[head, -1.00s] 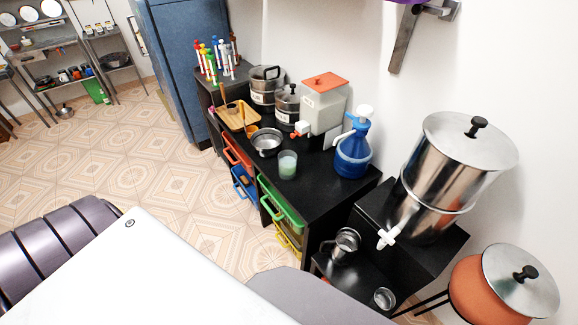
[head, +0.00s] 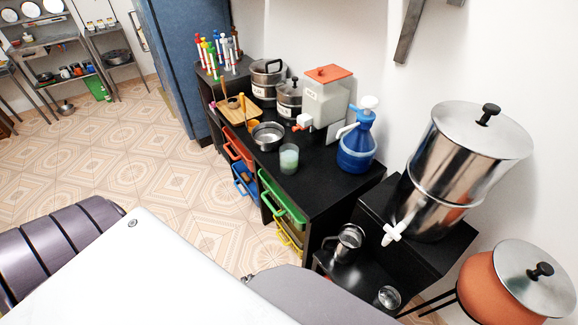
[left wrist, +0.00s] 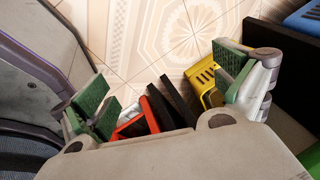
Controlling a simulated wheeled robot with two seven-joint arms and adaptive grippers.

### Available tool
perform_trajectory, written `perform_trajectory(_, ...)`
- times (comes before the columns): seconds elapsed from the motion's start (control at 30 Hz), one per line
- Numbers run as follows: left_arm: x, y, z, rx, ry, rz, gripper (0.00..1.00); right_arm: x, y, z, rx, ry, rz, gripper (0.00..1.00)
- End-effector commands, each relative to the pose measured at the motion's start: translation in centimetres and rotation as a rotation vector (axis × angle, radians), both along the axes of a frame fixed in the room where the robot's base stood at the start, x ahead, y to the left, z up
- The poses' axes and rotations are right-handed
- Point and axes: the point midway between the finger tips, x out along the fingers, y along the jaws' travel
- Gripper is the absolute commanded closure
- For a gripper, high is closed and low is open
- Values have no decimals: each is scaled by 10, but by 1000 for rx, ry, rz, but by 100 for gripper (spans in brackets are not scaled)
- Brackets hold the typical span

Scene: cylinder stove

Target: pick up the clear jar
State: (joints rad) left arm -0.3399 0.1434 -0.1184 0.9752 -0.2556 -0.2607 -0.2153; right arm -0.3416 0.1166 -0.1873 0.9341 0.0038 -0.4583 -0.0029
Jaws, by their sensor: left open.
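A clear glass jar (head: 289,158) with pale green contents stands upright near the front edge of the black counter in the head view. A second small clear or shiny vessel (head: 387,297) stands on the low black shelf at the lower right; I cannot tell whether it is glass. My left gripper (left wrist: 165,85) shows in the left wrist view, its two green-padded fingers spread wide with nothing held between them. It points down toward the tiled floor, apart from both vessels. Neither vessel shows in the wrist view. My right gripper is not in view.
A blue pump bottle (head: 357,145), a metal bowl (head: 267,137) and a white dispenser with an orange lid (head: 325,95) stand around the jar. A large steel container (head: 462,160) stands to the right. Coloured drawers (head: 283,202) line the counter's front.

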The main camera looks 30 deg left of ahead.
Motion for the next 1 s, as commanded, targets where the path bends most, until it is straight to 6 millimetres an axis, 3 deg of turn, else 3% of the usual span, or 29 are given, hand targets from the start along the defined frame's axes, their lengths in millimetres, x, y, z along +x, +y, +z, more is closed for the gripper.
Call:
perform_trajectory(0.27, 84, 20, 40, 169, -151, -212, 2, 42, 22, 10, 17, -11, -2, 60)
perform_trajectory(0.5, 146, 38, 94, 357, -268, -372, 2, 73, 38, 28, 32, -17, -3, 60)
perform_trajectory(0.7, 189, 54, 147, 534, -352, -484, 2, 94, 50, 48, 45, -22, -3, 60)
perform_trajectory(1.0, 233, 74, 237, 823, -449, -611, 2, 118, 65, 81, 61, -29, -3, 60)
